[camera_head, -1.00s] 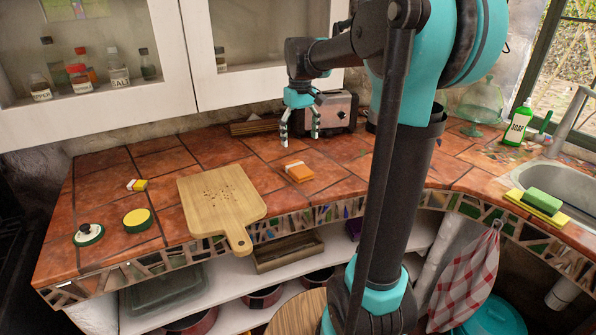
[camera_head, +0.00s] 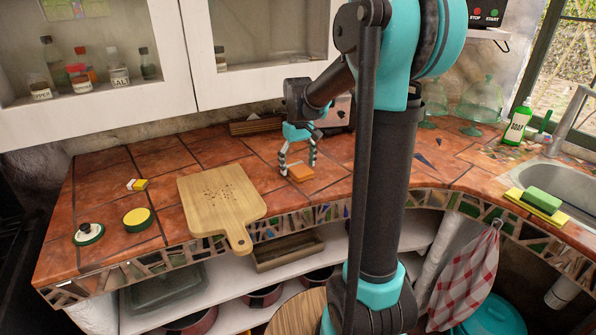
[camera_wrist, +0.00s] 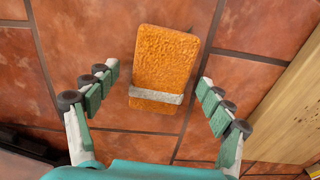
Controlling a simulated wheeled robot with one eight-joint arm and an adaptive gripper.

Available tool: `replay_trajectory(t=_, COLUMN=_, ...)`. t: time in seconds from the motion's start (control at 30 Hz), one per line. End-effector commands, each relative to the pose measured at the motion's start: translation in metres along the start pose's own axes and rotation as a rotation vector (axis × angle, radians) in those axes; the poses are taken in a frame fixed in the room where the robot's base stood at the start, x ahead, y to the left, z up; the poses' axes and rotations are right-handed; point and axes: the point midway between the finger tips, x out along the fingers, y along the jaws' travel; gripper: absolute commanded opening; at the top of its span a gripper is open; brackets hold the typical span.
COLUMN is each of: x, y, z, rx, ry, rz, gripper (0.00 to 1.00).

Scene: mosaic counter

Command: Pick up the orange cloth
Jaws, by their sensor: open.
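The orange cloth (camera_head: 301,174) lies on the tiled counter, to the right of the cutting board. In the wrist view it is a flat orange rectangle (camera_wrist: 163,58) with a pale band across its lower part. My gripper (camera_head: 298,167) is open and points down over the cloth. In the wrist view the two fingers of my gripper (camera_wrist: 158,85) stand wide apart, one on each side of the cloth, and nothing is between them but the cloth below. Its exact height above the cloth is hard to tell.
The wooden cutting board (camera_head: 215,205) lies to the left; its edge shows at the right of the wrist view (camera_wrist: 287,110). A toaster-like appliance (camera_head: 338,112) stands behind my gripper. A yellow-topped round item (camera_head: 138,218) and a small yellow-and-white block (camera_head: 138,184) lie further left.

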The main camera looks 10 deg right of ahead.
Motion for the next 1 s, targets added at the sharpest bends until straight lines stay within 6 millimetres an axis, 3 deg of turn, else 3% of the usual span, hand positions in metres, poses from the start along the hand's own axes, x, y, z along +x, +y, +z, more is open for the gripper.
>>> replay_trajectory(t=0.13, x=0.000, y=0.000, z=0.000, rx=0.000, ry=0.000, rz=0.000, gripper=0.80)
replay_trajectory(t=0.57, x=0.000, y=0.000, z=0.000, rx=0.000, ry=0.000, rz=0.000, gripper=0.28)
replay_trajectory(t=1.0, x=-0.012, y=0.000, z=0.000, rx=0.000, ry=0.000, rz=0.000, gripper=0.28)
